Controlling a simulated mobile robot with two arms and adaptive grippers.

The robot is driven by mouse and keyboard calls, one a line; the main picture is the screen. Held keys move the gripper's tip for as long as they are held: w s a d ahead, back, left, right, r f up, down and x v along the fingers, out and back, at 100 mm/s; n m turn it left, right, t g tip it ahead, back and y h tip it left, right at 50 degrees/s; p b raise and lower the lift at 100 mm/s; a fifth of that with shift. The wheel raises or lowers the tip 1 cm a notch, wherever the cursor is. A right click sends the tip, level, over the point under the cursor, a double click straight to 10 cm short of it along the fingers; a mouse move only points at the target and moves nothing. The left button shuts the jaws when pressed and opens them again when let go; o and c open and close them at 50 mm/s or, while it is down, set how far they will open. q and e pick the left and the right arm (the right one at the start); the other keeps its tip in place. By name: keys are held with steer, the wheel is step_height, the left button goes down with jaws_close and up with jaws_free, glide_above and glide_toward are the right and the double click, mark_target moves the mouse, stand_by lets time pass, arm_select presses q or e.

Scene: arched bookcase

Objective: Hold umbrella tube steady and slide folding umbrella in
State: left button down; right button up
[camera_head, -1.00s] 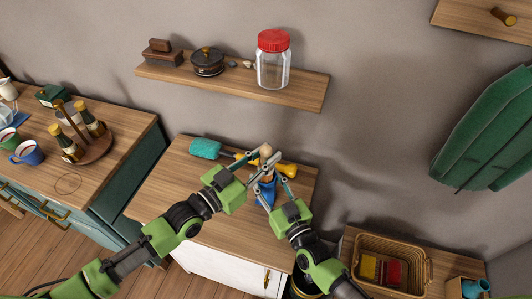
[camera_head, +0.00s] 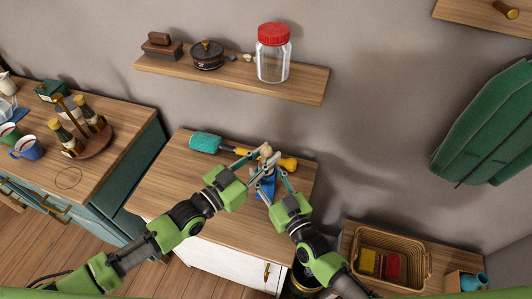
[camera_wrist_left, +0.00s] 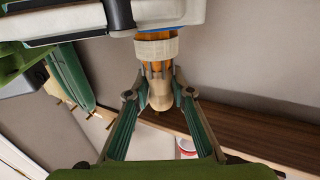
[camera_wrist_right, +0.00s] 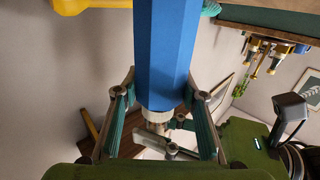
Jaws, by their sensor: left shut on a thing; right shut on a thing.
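A blue, flat-sided umbrella tube (camera_head: 265,186) stands roughly upright over the wooden cabinet top. My right gripper (camera_head: 269,180) is shut on it; its blue wall fills the middle of the right wrist view (camera_wrist_right: 163,50). My left gripper (camera_head: 264,157) is shut on the folding umbrella's wooden handle (camera_head: 266,150) just above the tube. In the left wrist view, the handle's knob (camera_wrist_left: 160,96) sits between the fingertips, beside a cream collar and a blue edge. The handle is in line with the tube. How deep the umbrella sits is hidden.
A turquoise and yellow brush-like tool (camera_head: 205,142) lies behind the grippers on the cabinet top (camera_head: 165,185). A shelf (camera_head: 230,78) with a red-lidded jar (camera_head: 272,60) hangs above. A wicker basket (camera_head: 425,268) stands right. The cabinet's left part is clear.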

arm_select(q)
steer(key=c, duration=1.7)
jaws_free()
steer(key=v, duration=1.2)
steer(key=shift+r, duration=0.1)
arm_select(e)
steer(key=o, duration=1.2)
